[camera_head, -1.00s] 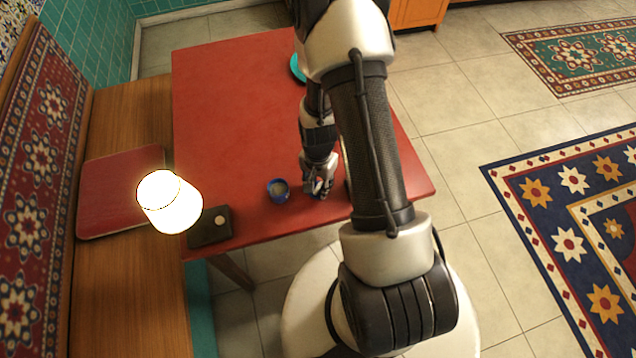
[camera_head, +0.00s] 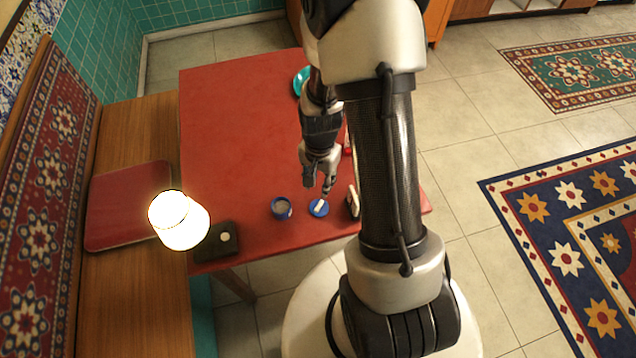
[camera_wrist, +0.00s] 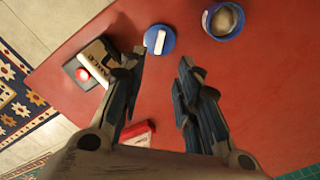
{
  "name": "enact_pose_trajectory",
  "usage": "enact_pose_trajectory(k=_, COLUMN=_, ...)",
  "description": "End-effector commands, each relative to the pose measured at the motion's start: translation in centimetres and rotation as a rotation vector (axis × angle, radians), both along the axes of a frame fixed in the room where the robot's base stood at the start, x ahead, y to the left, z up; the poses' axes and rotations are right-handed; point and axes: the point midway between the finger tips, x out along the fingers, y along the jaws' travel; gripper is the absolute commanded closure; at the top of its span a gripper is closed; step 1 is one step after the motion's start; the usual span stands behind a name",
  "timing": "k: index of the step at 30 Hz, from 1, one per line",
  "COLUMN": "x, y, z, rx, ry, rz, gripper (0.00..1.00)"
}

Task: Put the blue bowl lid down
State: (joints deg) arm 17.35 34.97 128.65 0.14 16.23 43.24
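The blue bowl lid (camera_head: 319,207), a blue disc with a white bar handle, lies on the red table near its front edge. In the wrist view the lid (camera_wrist: 159,39) lies flat beyond my fingertips, apart from them. The blue bowl (camera_head: 282,208) stands open to the left of the lid, with something pale inside; it also shows in the wrist view (camera_wrist: 223,20). My gripper (camera_head: 318,190) is just behind the lid in the head view. In the wrist view my gripper (camera_wrist: 160,62) has its fingers spread with nothing between them.
The red table (camera_head: 235,130) is mostly bare at its left and middle. A white and dark box (camera_head: 353,201) stands right of the lid. A black box (camera_head: 217,241) and a glowing lamp (camera_head: 181,222) are at the front left. A teal dish (camera_head: 301,80) is at the back.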

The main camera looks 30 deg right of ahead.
Motion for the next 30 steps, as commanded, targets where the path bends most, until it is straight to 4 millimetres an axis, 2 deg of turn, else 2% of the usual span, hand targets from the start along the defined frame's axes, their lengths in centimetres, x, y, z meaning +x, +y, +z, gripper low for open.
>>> enact_pose_trajectory(k=4, x=0.7, y=0.7, z=3.9, rx=-0.012, ry=-0.038, rz=0.078, gripper=0.70)
enact_pose_trajectory(k=8, x=0.8, y=2.3, z=10.0, rx=-0.036, ry=-0.097, rz=0.228, gripper=0.70)
enact_pose_trajectory(k=12, x=-0.7, y=4.6, z=16.7, rx=-0.067, ry=-0.161, rz=0.413, gripper=0.70)
enact_pose_trajectory(k=18, x=-5.0, y=7.6, z=24.2, rx=-0.121, ry=-0.249, rz=0.675, gripper=0.70)
enact_pose_trajectory(k=21, x=-7.7, y=8.8, z=26.9, rx=-0.151, ry=-0.290, rz=0.799, gripper=0.70)
enact_pose_trajectory(k=24, x=-10.1, y=9.7, z=28.6, rx=-0.180, ry=-0.324, rz=0.904, gripper=0.70)
enact_pose_trajectory(k=30, x=-13.1, y=10.6, z=30.0, rx=-0.214, ry=-0.360, rz=1.024, gripper=0.70)
